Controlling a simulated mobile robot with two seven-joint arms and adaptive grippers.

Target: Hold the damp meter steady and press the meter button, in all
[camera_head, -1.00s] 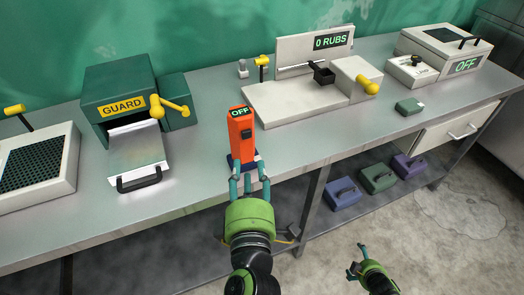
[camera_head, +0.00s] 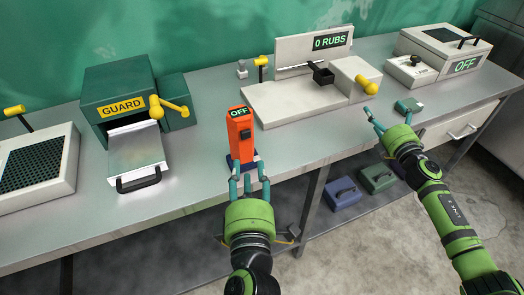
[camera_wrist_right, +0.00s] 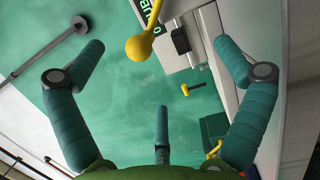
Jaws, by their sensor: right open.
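The damp meter (camera_head: 240,133) is an orange upright box with a small screen reading OFF on top and a dark button-like block on its front. It stands on a dark blue base at the bench's front edge. My left gripper (camera_head: 248,167) is at its foot, with fingertips to either side of the lower end. Whether they press on it is not clear. My right gripper (camera_head: 389,113) is open and empty, near the bench's front edge, well right of the meter. In the right wrist view its fingers (camera_wrist_right: 160,65) are spread, with nothing between them.
A pale machine reading 0 RUBS (camera_head: 300,101) stands behind and right of the meter. A green GUARD box (camera_head: 118,85) with a metal tray (camera_head: 137,155) is to the left. Bench between meter and right gripper is clear.

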